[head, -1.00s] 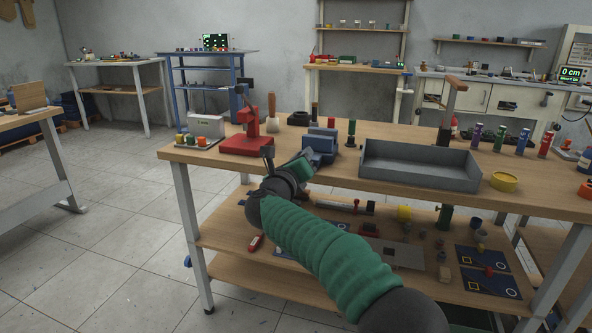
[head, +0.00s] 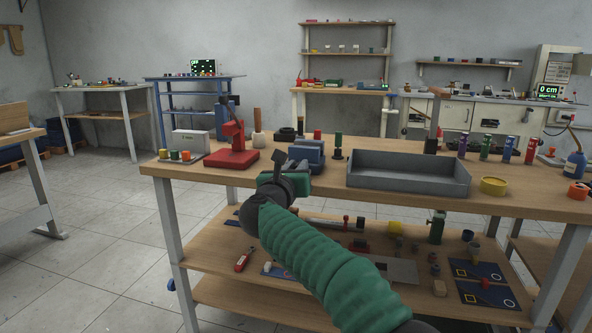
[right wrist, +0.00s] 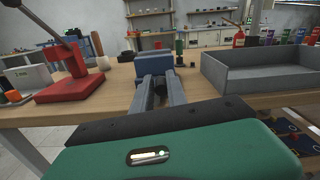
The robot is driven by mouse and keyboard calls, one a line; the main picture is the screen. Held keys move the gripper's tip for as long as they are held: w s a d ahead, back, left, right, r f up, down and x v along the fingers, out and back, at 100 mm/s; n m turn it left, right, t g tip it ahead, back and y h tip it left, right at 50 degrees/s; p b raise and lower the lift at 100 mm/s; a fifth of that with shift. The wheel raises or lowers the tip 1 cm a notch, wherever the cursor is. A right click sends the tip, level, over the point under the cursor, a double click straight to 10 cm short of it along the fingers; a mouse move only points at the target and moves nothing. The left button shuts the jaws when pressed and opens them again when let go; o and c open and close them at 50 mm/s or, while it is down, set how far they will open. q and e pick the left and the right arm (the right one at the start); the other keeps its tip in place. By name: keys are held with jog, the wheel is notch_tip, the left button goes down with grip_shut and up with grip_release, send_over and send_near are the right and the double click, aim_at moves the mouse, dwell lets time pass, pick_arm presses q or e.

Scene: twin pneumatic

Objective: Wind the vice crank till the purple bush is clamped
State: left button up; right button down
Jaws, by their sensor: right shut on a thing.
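The blue vice (head: 308,153) stands near the front edge of the bench, and it also shows ahead in the right wrist view (right wrist: 155,57). My right gripper (head: 285,165) is at the near face of the vice, low at the bench edge. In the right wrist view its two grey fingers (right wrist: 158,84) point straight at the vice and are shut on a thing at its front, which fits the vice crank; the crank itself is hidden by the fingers. I cannot make out the purple bush in either view. My left gripper is not in view.
A red lever press (head: 232,157) stands left of the vice. A grey open tray (head: 408,183) is to the right, with a yellow ring (head: 493,186) beyond it. A green-topped cylinder (head: 338,146) stands close behind the vice. The lower shelf (head: 222,257) holds several loose parts.

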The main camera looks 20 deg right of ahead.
jog(key=shift+w+a+f, duration=0.1)
jog(key=shift+f, duration=0.45)
jog(key=c, duration=1.4)
grip_release()
jog(key=shift+w, duration=0.15)
jog(key=shift+r, duration=0.25)
jog(key=p+v, duration=0.3)
jog(key=v, duration=1.4)
